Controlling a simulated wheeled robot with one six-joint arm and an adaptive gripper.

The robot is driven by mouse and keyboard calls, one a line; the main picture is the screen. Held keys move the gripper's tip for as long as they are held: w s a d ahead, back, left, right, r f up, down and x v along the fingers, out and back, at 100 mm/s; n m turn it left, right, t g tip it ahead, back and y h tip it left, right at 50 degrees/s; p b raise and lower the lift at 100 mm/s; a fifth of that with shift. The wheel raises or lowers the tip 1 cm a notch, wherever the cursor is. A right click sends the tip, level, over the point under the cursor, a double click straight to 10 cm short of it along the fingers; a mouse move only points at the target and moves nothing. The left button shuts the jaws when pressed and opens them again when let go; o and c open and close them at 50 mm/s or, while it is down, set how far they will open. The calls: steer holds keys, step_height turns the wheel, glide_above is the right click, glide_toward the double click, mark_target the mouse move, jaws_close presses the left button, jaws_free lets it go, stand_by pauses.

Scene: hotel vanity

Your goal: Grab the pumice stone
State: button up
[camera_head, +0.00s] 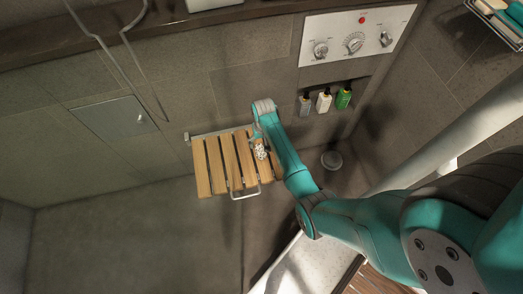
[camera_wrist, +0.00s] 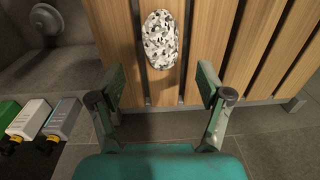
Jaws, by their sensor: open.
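The pumice stone (camera_wrist: 160,38) is a white oval with grey and black speckles. In the head view my gripper is small and partly hidden by my arm over the seat.
A wall niche holds a grey bottle (camera_head: 305,104), a white bottle (camera_head: 324,101) and a green bottle (camera_head: 344,97). A control panel (camera_head: 355,42) with knobs is above it. A metal bracket (camera_head: 245,192) sits at the seat's front edge. The left slats are bare.

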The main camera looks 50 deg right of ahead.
mark_target(260, 149)
steer(key=shift+w+a+f, duration=0.1)
steer(key=shift+f, duration=1.3)
steer(key=shift+w+a+f, duration=0.1)
steer(key=shift+f, duration=1.3)
steer(key=c, duration=1.3)
